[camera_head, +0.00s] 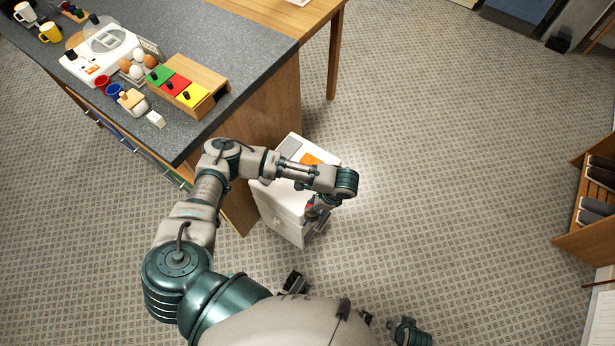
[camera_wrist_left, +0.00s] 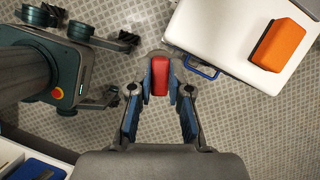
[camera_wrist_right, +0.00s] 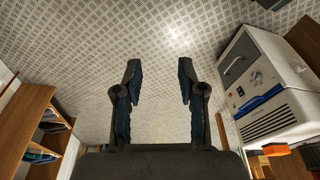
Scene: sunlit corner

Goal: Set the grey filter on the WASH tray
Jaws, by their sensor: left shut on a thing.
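My left gripper (camera_wrist_left: 160,78) is shut on a red block (camera_wrist_left: 159,80) beside a white cabinet (camera_wrist_left: 213,40). In the head view the left gripper (camera_head: 318,207) hangs over the cabinet's near right edge, partly hidden by its arm. A grey flat rectangle (camera_head: 289,148) lies on the cabinet (camera_head: 292,222) top in the head view; I cannot tell whether it is the grey filter. An orange block (camera_head: 309,159) lies beside it and also shows in the left wrist view (camera_wrist_left: 274,45). My right gripper (camera_wrist_right: 159,85) is open and empty. I cannot make out a WASH label.
A grey-topped counter (camera_head: 225,40) holds a wooden box with green, red and yellow panels (camera_head: 185,85), eggs, mugs and a white appliance. A wooden shelf (camera_head: 580,222) with several grey items stands at the right.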

